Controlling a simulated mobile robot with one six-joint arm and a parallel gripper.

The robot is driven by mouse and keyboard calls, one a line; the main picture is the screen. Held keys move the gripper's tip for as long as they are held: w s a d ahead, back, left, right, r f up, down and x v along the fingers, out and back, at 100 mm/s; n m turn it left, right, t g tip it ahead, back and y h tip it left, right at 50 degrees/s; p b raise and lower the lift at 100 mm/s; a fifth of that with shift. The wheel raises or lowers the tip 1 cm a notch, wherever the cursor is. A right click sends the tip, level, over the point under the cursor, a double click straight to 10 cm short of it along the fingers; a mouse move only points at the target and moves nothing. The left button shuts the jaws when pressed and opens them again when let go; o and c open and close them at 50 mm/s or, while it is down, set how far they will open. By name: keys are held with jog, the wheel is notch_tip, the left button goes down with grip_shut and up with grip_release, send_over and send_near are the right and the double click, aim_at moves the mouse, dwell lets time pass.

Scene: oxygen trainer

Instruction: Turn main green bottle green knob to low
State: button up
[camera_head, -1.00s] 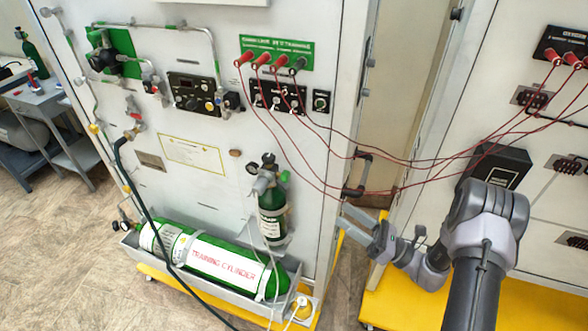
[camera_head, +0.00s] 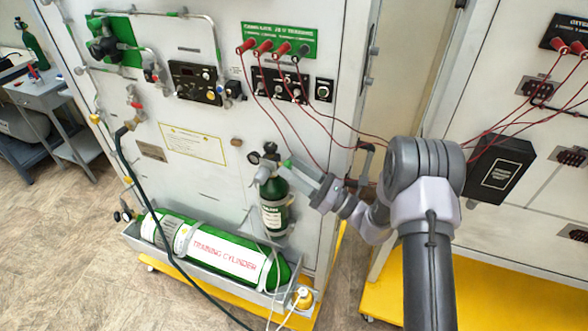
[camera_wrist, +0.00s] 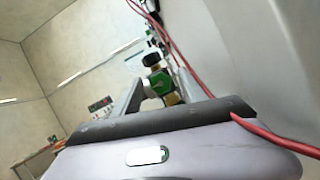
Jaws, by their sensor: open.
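A small upright green bottle (camera_head: 277,212) is held against the white panel, with a metal regulator and dark gauges on top. Its green knob (camera_head: 287,163) is on the right side of the regulator. My gripper (camera_head: 296,170) comes from the right and its tips are close to this knob, partly covering it. In the wrist view the green knob (camera_wrist: 160,84) shows between the two open fingers of my gripper (camera_wrist: 160,75). I cannot tell whether the fingers touch it. A black gauge (camera_wrist: 151,59) sits beyond it.
A large green training cylinder (camera_head: 218,252) lies in a tray below. Red cables (camera_head: 335,120) hang across from panel to panel, and a red cable (camera_wrist: 275,137) passes close by my gripper. A black handle (camera_head: 365,160) is behind my arm. A dark hose (camera_head: 150,215) hangs at left.

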grip_shut()
jog(key=m+p, duration=0.1)
jog(key=m+t+h+p, duration=0.1)
jog(key=m+p, duration=0.1)
jog(key=m+t+h+p, duration=0.1)
jog(key=m+p, duration=0.1)
jog(key=shift+s+r, duration=0.1)
jog(key=shift+r, duration=0.25)
jog(key=m+h+p, duration=0.1)
jog(key=m+p, duration=0.1)
jog(key=m, duration=0.1)
jog(key=m+t+h+p, duration=0.1)
jog(key=m+p, duration=0.2)
jog(key=shift+p, duration=0.3)
jog(key=m+h+p, duration=0.1)
jog(key=m+p, duration=0.1)
jog(key=m, duration=0.1)
jog(key=m+h+p, duration=0.1)
jog(key=m+p, duration=0.1)
jog(key=p, duration=0.1)
jog(key=shift+m+g+p, duration=0.3)
jog(key=shift+m+p, duration=0.05)
jog(key=shift+m, duration=0.05)
jog(key=shift+f+m+g+h+p, duration=0.1)
jog(key=shift+m+g+h+p, duration=0.55)
jog(key=shift+m+p, duration=1.15)
jog(key=shift+h, duration=0.25)
